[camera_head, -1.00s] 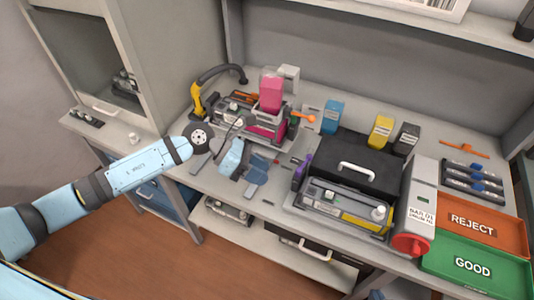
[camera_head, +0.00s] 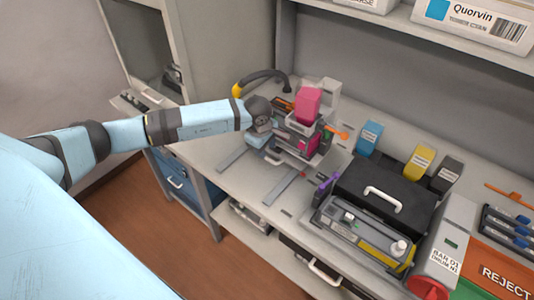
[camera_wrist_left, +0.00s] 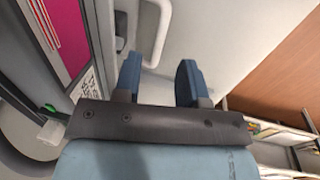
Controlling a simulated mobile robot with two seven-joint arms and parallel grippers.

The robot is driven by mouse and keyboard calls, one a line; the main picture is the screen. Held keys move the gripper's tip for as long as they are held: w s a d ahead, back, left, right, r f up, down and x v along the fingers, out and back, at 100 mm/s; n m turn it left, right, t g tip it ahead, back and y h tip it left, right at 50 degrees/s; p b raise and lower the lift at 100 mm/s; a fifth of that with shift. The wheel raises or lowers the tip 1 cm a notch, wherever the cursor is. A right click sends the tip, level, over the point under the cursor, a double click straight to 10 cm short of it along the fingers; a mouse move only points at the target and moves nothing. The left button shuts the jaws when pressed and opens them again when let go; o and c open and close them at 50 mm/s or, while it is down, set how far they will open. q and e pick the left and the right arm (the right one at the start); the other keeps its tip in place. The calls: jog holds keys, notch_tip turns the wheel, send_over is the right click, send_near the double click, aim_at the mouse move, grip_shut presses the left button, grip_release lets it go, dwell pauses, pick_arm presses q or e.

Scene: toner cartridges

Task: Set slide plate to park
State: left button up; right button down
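The filling station (camera_head: 300,140) stands at the back of the bench, holding a magenta toner bottle (camera_head: 308,104) above a cartridge with a magenta label. Its slide plate has a pale bar handle (camera_head: 273,157) at the front, at the back end of two grey rails (camera_head: 283,188). My left gripper (camera_head: 264,138) is beside the handle at the station's front left. In the left wrist view its two blue fingers (camera_wrist_left: 160,78) are apart, with the white handle (camera_wrist_left: 162,35) just past the tips. I cannot tell whether it lies between them. My right gripper is not in view.
Blue, yellow and black toner bottles stand behind. An orange lever (camera_head: 341,133) sticks out at the station's right. The bench between the rails is clear.

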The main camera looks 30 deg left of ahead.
aim_at(267, 159)
pick_arm(q)
jog(key=f, duration=0.5)
jog(key=shift+w, duration=0.4)
jog(key=shift+r, duration=0.1)
grip_shut()
